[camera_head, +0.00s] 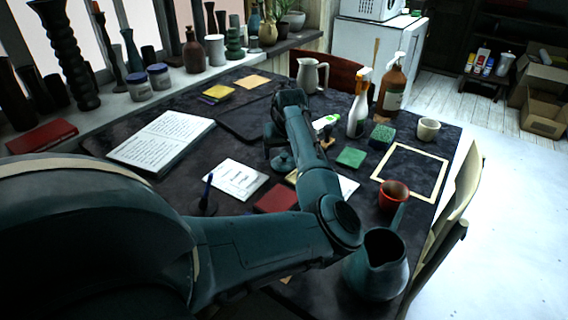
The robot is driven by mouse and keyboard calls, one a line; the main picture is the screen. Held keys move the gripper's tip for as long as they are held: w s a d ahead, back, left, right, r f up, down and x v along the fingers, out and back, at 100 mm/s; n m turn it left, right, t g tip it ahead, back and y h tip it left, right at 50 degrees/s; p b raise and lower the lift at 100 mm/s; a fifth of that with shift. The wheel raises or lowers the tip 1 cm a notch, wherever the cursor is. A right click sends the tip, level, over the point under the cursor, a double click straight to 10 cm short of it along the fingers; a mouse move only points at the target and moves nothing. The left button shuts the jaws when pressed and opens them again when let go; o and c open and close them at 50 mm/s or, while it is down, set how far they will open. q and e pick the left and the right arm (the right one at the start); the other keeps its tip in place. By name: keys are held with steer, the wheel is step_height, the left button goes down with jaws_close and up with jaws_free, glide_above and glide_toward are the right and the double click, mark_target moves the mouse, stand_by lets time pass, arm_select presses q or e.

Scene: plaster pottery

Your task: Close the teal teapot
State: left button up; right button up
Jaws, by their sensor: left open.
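The teal teapot (376,268) stands at the near right edge of the table, with its top open and dark inside. A small round teal piece that looks like its lid (283,163) lies on the table near the middle, away from the pot. My left arm reaches across the table, and its gripper (273,143) is open just above the lid. The wrist partly hides the fingers, so I cannot tell whether they touch the lid. My right gripper is not in view.
A red cup (393,195) stands just behind the teapot. A chair (462,190) borders the right edge.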

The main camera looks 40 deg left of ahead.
mark_target(284, 155)
arm_select(q)
steer(key=shift+x, duration=1.55)
steer(key=shift+a, duration=0.15)
steer(key=c, duration=0.7)
